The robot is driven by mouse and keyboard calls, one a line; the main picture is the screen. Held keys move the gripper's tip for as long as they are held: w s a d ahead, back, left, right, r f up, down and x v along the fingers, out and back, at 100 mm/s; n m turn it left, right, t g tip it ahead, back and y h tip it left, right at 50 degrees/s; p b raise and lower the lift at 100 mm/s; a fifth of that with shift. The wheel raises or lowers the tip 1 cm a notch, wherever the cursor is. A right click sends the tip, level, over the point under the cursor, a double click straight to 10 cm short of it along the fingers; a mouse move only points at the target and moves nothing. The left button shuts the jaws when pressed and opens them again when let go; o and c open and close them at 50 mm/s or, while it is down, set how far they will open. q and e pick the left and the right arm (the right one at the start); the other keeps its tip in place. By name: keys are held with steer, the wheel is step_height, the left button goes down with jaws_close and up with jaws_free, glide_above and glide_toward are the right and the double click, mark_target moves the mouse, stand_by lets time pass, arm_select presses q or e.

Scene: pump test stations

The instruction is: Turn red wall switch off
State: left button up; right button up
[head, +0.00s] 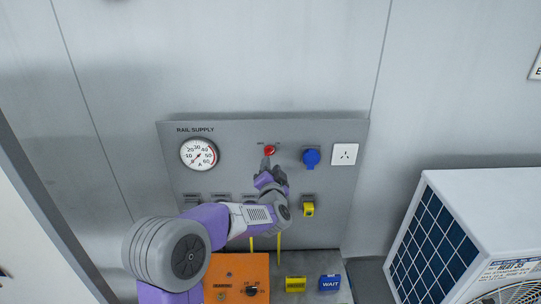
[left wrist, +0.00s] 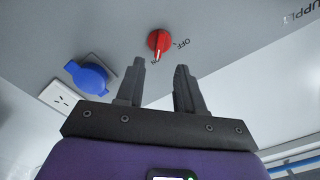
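The red wall switch (head: 270,150) is a small rotary knob on the grey panel (head: 240,165). It shows larger in the left wrist view (left wrist: 159,41), with its narrow end toward my gripper, and an upside-down "OFF" label sits beside it. Another label by the knob's narrow end is mostly hidden. My left gripper (head: 267,163) is just below the switch in the head view. In the left wrist view its two fingers (left wrist: 160,66) are apart with nothing between them, and the knob is ahead of the tips; I cannot tell whether they touch. My right gripper is not in view.
A round gauge (head: 199,154) is at the panel's left. A blue socket (head: 311,158) and a white outlet (head: 345,154) are right of the switch. A yellow connector (head: 308,209) is lower. An orange box (head: 241,264) is below, and a white unit (head: 470,235) stands at right.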

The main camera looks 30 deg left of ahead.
mark_target(271, 154)
arm_select(q)
steer(key=p+x, duration=0.1)
steer(key=x, duration=0.6)
steer(key=shift+w+p, duration=0.2)
steer(key=shift+p, duration=0.15)
jaws_close()
